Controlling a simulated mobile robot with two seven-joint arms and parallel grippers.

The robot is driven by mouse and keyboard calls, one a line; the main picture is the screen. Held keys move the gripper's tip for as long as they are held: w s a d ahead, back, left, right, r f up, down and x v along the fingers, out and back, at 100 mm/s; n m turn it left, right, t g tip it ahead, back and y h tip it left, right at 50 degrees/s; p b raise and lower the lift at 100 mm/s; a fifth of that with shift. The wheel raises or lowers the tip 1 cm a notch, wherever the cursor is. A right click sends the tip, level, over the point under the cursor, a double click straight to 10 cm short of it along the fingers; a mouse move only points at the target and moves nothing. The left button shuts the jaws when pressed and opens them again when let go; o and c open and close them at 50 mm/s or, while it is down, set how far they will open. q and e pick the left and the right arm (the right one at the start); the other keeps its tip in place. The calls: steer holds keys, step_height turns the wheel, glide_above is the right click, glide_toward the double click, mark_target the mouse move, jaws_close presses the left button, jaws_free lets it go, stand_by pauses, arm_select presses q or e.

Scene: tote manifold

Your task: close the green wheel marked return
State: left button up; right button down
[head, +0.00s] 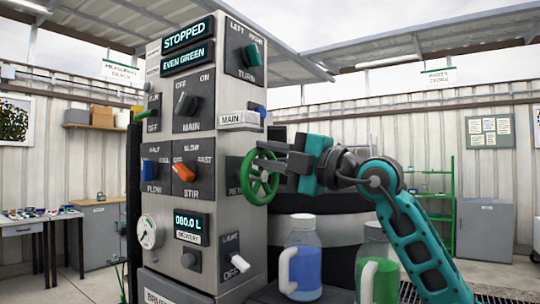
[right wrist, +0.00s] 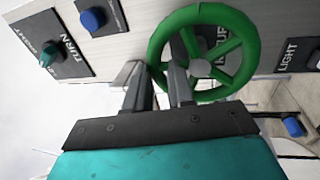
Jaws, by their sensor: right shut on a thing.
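The green wheel (head: 247,180) is mounted on the right-hand face of the grey control column, on a dark plate whose label is partly hidden, with only the start of "RETURN" readable. My right gripper (head: 268,158) reaches it from the right and is shut on its rim. In the right wrist view the green wheel (right wrist: 243,30) shows its spokes and hub, and the two fingers of my right gripper (right wrist: 157,75) stand either side of its rim. My left gripper is in neither view.
A jug with blue liquid (head: 301,262) and one with green (head: 376,275) stand below my right arm.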

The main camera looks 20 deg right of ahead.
steer(key=shift+s+r, duration=0.1)
steer(key=shift+r, duration=0.1)
steer(key=c, duration=1.1)
jaws_free()
steer(key=shift+a, duration=0.1)
steer(key=shift+f, duration=0.1)
steer(key=shift+s+d+f, duration=0.1)
steer(key=shift+s+d, duration=0.15)
steer(key=shift+d, duration=0.05)
steer(key=b+v, duration=0.4)
steer(key=v, duration=0.8)
steer(key=shift+s, duration=0.1)
